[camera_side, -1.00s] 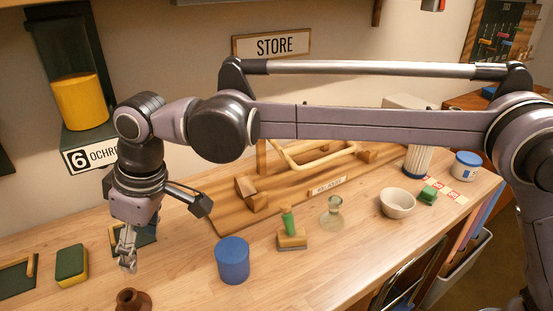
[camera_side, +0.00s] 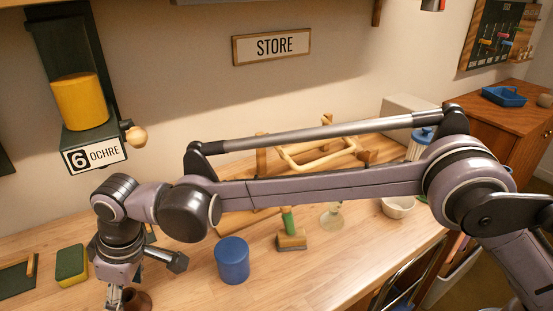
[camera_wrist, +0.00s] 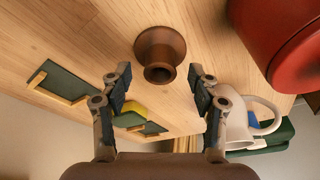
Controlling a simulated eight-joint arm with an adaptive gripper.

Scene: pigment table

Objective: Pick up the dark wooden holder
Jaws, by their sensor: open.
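The dark wooden holder (camera_wrist: 160,48) is a brown, spool-shaped piece with a flared base and rim. In the wrist view it lies just ahead of my gripper (camera_wrist: 160,76), centred between the two fingertips. The fingers are apart with nothing between them. In the side view the holder (camera_side: 140,300) shows at the bottom edge, partly covered by my gripper (camera_side: 116,298), which is beside or above it. I cannot tell whether they touch.
A blue cylinder (camera_side: 232,260) and a green-handled brush (camera_side: 290,232) stand to the right. A green and yellow sponge (camera_side: 70,265) lies to the left. In the wrist view a large red round container (camera_wrist: 285,40) and a white mug (camera_wrist: 238,122) are at right.

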